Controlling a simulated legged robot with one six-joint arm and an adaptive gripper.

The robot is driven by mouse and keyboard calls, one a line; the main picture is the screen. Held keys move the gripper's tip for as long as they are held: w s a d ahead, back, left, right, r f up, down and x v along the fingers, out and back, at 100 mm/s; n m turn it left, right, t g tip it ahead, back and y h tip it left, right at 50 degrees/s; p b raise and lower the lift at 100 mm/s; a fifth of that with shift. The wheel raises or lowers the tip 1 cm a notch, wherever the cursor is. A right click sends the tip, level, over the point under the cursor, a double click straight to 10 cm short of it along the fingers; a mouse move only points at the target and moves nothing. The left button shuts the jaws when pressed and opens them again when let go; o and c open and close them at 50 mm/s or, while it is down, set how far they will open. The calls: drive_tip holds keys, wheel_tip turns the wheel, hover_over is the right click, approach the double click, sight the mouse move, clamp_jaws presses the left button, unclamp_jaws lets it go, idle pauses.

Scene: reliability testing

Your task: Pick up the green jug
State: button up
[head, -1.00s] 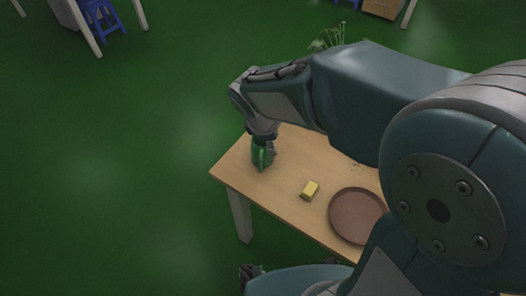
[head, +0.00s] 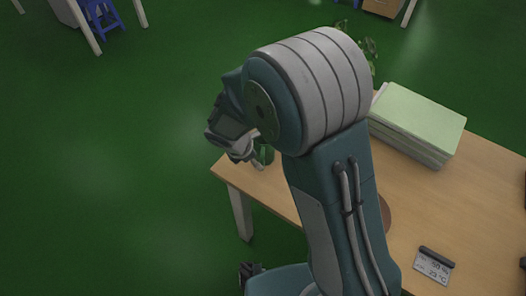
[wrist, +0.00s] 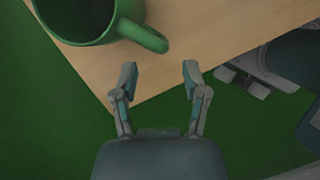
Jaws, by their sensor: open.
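The green jug (wrist: 75,20) stands near the table corner, at the top left of the wrist view. Its handle (wrist: 143,36) points toward the right and down. In the head view, a small part of the jug (head: 266,154) shows beside my gripper (head: 243,152), the rest hidden by my arm. In the wrist view my gripper (wrist: 158,76) is open, its two fingers apart with nothing between them. The fingertips are just below the handle in the picture and seem not to touch it.
A brown round plate (head: 385,215) is mostly hidden by my arm. Green floor lies open to the left.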

sight(262, 164)
drive_tip(key=x, duration=0.5)
drive_tip(key=shift+w+d+r, duration=0.1)
drive_tip(key=shift+d, duration=0.25)
clamp_jaws()
